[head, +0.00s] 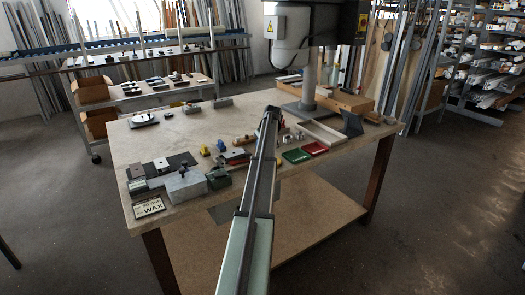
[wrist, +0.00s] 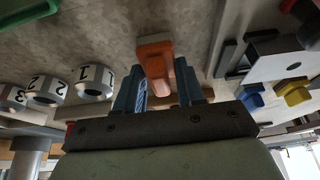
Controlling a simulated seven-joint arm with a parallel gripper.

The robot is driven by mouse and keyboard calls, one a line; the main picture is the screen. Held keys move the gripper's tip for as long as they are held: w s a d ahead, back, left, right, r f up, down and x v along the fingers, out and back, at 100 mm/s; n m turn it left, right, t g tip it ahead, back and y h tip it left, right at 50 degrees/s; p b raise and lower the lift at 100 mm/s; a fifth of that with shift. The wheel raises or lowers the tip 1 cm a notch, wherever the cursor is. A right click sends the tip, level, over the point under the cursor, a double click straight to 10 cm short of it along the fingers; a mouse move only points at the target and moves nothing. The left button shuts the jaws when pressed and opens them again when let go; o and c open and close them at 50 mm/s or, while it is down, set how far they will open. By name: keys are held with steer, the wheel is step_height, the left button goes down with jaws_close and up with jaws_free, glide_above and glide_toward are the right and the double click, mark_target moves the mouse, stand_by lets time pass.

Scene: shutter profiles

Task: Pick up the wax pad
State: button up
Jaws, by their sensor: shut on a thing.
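In the wrist view my gripper (wrist: 160,92) has its two blue-grey fingers on either side of an orange block (wrist: 155,60) and is shut on it. The block lies close to the grey tabletop; whether it touches is unclear. I cannot tell for sure that this block is the wax pad. In the head view my arm covers the gripper and the block. A flat dark-edged piece lettered WAX (head: 149,207) lies at the table's front left corner, well apart from my arm.
Numbered cylinders (wrist: 95,82) stand on one side of my gripper, and blue (wrist: 249,97) and yellow (wrist: 293,92) pieces on the other. On the table (head: 175,128), green (head: 296,156) and red (head: 315,148) flat pieces lie right of my arm. A grey block (head: 186,187) stands at front left.

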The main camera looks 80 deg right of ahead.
steer(key=shift+c, duration=0.6)
steer(key=shift+r, duration=0.1)
step_height(320, 180, up, 10)
steer(key=shift+f, duration=0.1)
steer(key=o, duration=0.6)
steer(key=shift+c, duration=0.2)
steer(key=c, duration=0.4)
steer(key=s+a, duration=0.2)
steer(key=a, duration=0.1)
steer(key=s+a, duration=0.2)
steer(key=a, duration=0.1)
steer(key=s+a+f, duration=0.1)
steer(key=s+a, duration=0.2)
steer(key=shift+a, duration=0.2)
steer(key=shift+c, duration=0.3)
steer(key=shift+d+f, duration=0.1)
steer(key=shift+f, duration=2.8)
